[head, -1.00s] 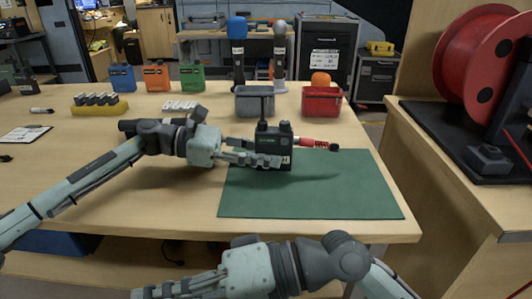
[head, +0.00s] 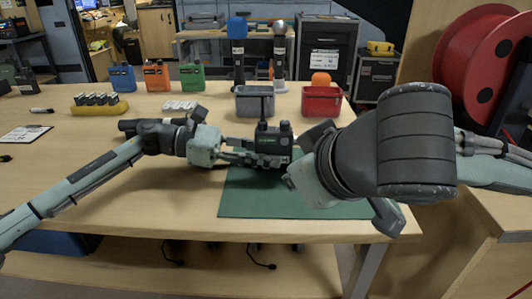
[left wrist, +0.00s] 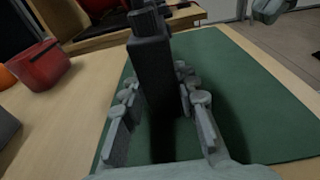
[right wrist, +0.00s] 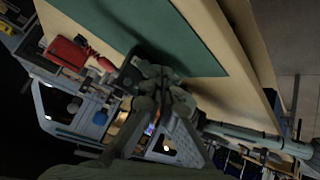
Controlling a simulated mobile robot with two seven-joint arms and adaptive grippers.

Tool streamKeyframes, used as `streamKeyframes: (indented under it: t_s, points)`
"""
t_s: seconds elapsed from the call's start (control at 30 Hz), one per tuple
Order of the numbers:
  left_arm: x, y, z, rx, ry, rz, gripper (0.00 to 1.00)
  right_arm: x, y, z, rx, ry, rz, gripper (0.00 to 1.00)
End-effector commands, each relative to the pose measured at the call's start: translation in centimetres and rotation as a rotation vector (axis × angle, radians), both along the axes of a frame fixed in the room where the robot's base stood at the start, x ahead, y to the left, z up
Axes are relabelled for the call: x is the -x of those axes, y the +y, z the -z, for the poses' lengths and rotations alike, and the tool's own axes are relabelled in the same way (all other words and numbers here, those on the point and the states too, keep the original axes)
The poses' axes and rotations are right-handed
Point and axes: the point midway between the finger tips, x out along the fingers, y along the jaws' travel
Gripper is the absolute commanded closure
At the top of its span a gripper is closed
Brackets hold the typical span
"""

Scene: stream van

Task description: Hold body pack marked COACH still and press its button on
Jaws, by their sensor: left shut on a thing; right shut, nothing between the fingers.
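The dark body pack (head: 272,138) stands over the green mat (head: 250,195); its marking is too small to read. My left gripper (head: 245,155) is shut on it from the left. In the left wrist view the upright pack (left wrist: 152,70) sits between the two fingers of that gripper (left wrist: 163,115). My right gripper has come in from the right; in the head view its wrist hides its fingertips. In the right wrist view its closed, empty fingers (right wrist: 155,75) are close by the dark pack (right wrist: 130,76); I cannot tell whether they touch. The button is not clearly visible.
A grey bin (head: 255,103) and a red bin (head: 322,101) stand behind the mat. Blue (head: 122,77), orange (head: 157,76) and green (head: 192,76) packs stand at the back left. A yellow holder (head: 100,108) is left. A red cable reel (head: 480,65) stands right.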

Motion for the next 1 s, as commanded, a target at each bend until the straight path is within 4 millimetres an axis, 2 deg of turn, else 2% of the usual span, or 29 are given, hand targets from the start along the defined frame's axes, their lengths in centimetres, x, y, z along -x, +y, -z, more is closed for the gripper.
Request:
streamKeyframes:
  t_s: [0.6,0.8,1.0]
  points:
    - [0.0,0.0,0.1,-0.001,0.001,0.0,1.0,-7.5,0.0,0.1,-0.001,0.003,0.001,1.0]
    - [0.0,0.0,0.1,-0.001,0.001,0.0,1.0,-8.4,0.1,0.1,0.0,0.002,0.0,1.0]
    - [0.0,0.0,0.1,-0.001,0.001,0.0,1.0,-8.5,0.1,0.0,0.0,0.001,0.0,1.0]
